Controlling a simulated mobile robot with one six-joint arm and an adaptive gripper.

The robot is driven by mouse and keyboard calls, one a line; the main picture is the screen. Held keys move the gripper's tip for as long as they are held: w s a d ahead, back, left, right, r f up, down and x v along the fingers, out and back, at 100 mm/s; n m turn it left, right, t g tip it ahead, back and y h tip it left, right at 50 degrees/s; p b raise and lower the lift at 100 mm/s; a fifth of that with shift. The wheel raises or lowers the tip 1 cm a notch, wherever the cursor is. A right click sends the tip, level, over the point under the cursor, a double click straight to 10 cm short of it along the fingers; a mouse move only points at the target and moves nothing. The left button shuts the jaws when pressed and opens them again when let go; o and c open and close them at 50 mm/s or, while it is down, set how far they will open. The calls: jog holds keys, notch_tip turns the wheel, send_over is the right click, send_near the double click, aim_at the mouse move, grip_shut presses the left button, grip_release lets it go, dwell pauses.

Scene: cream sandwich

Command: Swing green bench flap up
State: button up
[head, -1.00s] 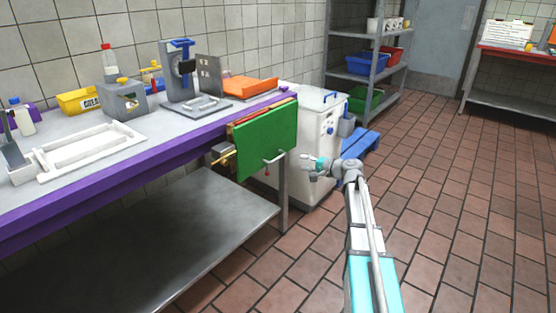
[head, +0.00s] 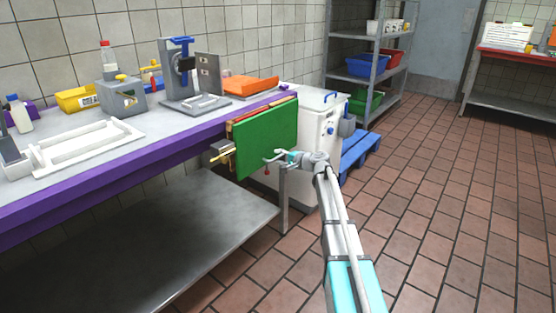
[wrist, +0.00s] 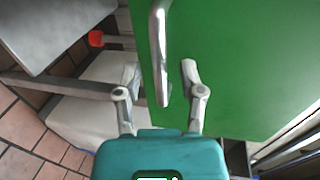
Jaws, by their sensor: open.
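The green bench flap (head: 265,140) hangs down, close to vertical, at the right end of the purple-edged bench (head: 150,165). In the wrist view the flap (wrist: 235,70) fills the right side, and its metal bar handle (wrist: 159,45) runs down from the top edge. My gripper (head: 276,157) is at the lower right part of the flap. In the wrist view my gripper (wrist: 160,76) is open, with a finger on each side of the handle's lower end. I cannot tell whether either finger touches the handle. The handle is too small to make out in the head view.
A red knob (wrist: 96,38) shows left of the handle. A brass fitting (head: 221,153) sits under the bench left of the flap. A white bin (head: 322,125) stands behind the flap, with a blue pallet (head: 360,150) beside it. The tiled floor to the right is clear.

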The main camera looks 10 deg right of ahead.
jog(key=shift+w+a+f, duration=0.1)
jog(key=shift+w+a, duration=0.2)
jog(key=shift+w, duration=0.05)
jog(key=shift+c, duration=0.3)
grip_shut()
